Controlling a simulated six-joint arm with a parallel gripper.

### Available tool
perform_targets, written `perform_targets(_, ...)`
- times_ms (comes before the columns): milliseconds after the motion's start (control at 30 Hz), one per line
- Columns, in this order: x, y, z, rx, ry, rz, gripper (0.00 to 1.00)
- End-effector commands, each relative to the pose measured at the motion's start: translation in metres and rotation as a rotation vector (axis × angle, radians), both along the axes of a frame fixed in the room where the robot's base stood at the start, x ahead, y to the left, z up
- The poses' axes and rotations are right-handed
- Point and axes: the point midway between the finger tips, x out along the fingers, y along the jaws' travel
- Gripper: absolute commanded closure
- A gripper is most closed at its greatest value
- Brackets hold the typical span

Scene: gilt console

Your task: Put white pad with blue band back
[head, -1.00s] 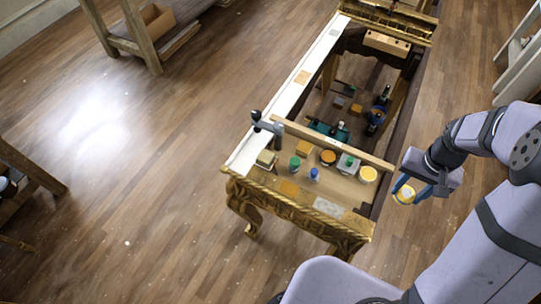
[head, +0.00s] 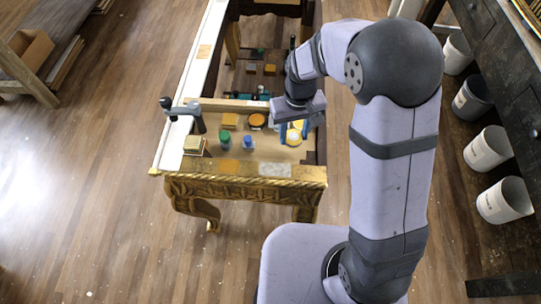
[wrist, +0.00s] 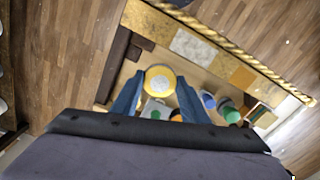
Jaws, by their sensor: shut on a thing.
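My gripper (head: 293,131) has blue fingers and is over the right part of the console's front compartment. In the wrist view, a round white-centred thing with a yellow rim (wrist: 160,79) sits between the fingertips, and the fingers are shut on it. I see no blue band on it; the only blue beside it is the fingers. A similar yellow-rimmed round piece (head: 293,138) shows just below the fingers in the head view. It is unclear how far the held thing is above the compartment floor. The gilt console (head: 245,190) holds the compartment.
A green-capped bottle (head: 225,138), a small blue-capped bottle (head: 248,142), an orange-topped jar (head: 257,120) and an orange block (head: 230,120) stand left of my gripper. A dark clamp-like post (head: 198,122) rises at the left edge. White buckets (head: 488,149) stand on the floor at right.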

Motion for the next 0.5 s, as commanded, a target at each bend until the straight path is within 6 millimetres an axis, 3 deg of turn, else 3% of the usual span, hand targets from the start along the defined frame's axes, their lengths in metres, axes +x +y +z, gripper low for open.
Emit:
perform_targets(67, 0.005, 0.025, -0.016, 0.001, -0.002, 0.056, 0.78)
perform_targets(233, 0.015, 0.063, -0.014, 0.001, -0.003, 0.049, 0.78)
perform_targets(500, 0.03, 0.072, 0.016, 0.001, -0.001, -0.237, 0.78)
